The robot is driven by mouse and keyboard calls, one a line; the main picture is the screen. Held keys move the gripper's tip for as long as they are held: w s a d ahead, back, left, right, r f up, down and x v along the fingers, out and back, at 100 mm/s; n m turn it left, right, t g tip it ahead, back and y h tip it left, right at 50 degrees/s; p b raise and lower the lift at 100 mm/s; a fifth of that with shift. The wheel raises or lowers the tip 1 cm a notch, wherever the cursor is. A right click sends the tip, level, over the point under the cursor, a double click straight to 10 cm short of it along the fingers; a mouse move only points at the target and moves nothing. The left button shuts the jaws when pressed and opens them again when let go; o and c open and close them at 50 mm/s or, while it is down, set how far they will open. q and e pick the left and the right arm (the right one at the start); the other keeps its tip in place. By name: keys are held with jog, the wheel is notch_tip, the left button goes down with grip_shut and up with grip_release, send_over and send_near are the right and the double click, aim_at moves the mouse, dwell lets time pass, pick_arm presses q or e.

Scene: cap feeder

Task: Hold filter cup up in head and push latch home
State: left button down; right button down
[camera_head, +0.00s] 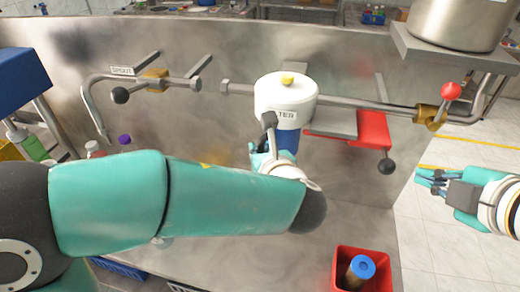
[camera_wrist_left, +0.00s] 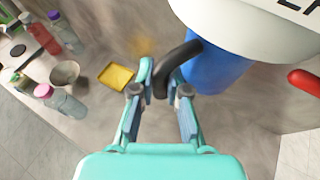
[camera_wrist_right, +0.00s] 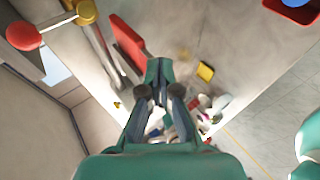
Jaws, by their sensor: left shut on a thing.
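The white filter head (camera_head: 285,98) hangs on the pipe at the middle of the head view. The blue filter cup (camera_head: 287,140) is directly under it, and also shows in the left wrist view (camera_wrist_left: 215,70). My left gripper (camera_wrist_left: 162,82) is shut on the cup's black curved handle (camera_wrist_left: 180,60). The cup's seat inside the head is hidden. A red flat piece (camera_head: 372,132), possibly the latch, lies right of the head; it also shows in the right wrist view (camera_wrist_right: 127,40). My right gripper (camera_head: 432,180) looks shut and empty, right of the panel; its fingertips nearly meet (camera_wrist_right: 158,72).
A red bin (camera_head: 342,276) holds a brown cylinder with a blue cap (camera_head: 362,267). A red-ball valve (camera_head: 451,91) and a black knob (camera_head: 387,167) stick out at the right. A steel pot (camera_head: 460,22) stands on a shelf. Bottles (camera_wrist_left: 65,100) stand left of the cup.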

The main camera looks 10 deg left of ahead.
jog(key=shift+x, duration=2.5)
pick_arm(q)
jog(key=shift+r, duration=0.35)
pick_arm(e)
jog(key=shift+a, duration=2.9)
jog(key=shift+s, duration=0.2)
jog(key=s, duration=0.8)
jog(key=shift+s, duration=0.4)
